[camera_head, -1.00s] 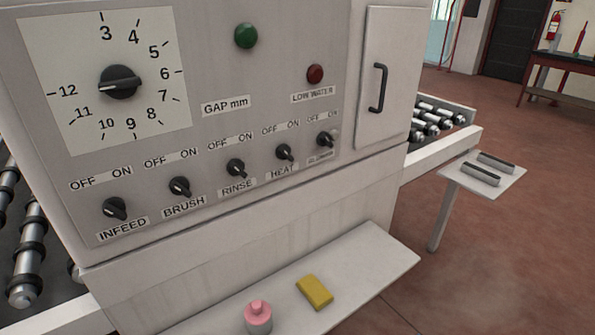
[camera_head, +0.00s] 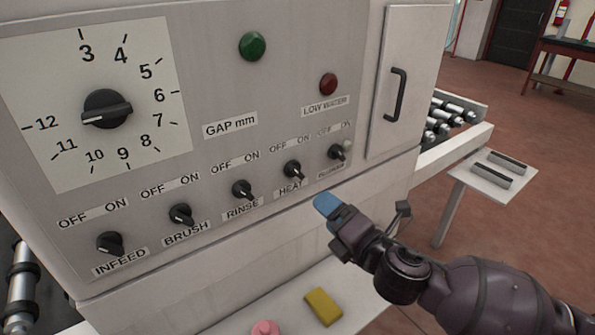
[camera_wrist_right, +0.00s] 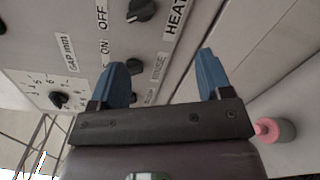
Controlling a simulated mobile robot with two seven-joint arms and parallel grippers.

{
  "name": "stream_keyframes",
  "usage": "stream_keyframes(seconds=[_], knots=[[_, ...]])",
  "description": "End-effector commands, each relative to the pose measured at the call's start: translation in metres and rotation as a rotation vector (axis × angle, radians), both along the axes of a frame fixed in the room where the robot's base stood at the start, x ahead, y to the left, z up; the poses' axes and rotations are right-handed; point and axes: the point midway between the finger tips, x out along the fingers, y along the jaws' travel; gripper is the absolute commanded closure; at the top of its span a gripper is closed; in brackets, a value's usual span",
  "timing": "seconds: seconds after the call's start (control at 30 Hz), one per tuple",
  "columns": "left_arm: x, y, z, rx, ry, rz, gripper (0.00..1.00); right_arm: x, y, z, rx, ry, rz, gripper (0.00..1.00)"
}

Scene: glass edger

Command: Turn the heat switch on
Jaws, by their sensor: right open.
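The heat switch (camera_head: 293,169) is a small black rotary knob on the grey panel, between OFF/ON labels above and a HEAT label below. Its pointer is too small to read surely. It also shows at the top of the right wrist view (camera_wrist_right: 141,10). My right gripper (camera_head: 325,204) is in front of the panel, below and to the right of the heat switch, apart from it. Its blue fingers are open and empty in the right wrist view (camera_wrist_right: 163,61). My left gripper is not in view.
Neighbouring knobs are rinse (camera_head: 242,189) on the left and another (camera_head: 337,153) on the right. A door handle (camera_head: 397,94) sticks out at the right. A shelf below holds a yellow block (camera_head: 323,307) and a pink-topped bottle (camera_head: 265,328).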

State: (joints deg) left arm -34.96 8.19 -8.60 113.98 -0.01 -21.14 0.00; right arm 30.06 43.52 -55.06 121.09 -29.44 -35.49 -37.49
Motion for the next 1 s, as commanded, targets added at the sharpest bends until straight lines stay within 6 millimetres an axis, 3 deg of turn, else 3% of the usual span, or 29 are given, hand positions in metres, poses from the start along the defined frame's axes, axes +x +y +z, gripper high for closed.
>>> stream_keyframes(seconds=[0.1, 0.37, 1.0], knots=[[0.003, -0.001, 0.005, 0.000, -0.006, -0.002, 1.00, 0.003, 0.001, 0.016, -0.081, -0.079, 0.016, 0.28], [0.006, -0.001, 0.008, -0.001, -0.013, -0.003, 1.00, 0.010, 0.006, 0.023, -0.134, -0.129, 0.024, 0.28], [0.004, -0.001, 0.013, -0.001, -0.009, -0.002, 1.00, 0.084, 0.060, 0.023, -0.131, -0.126, 0.025, 0.28]])
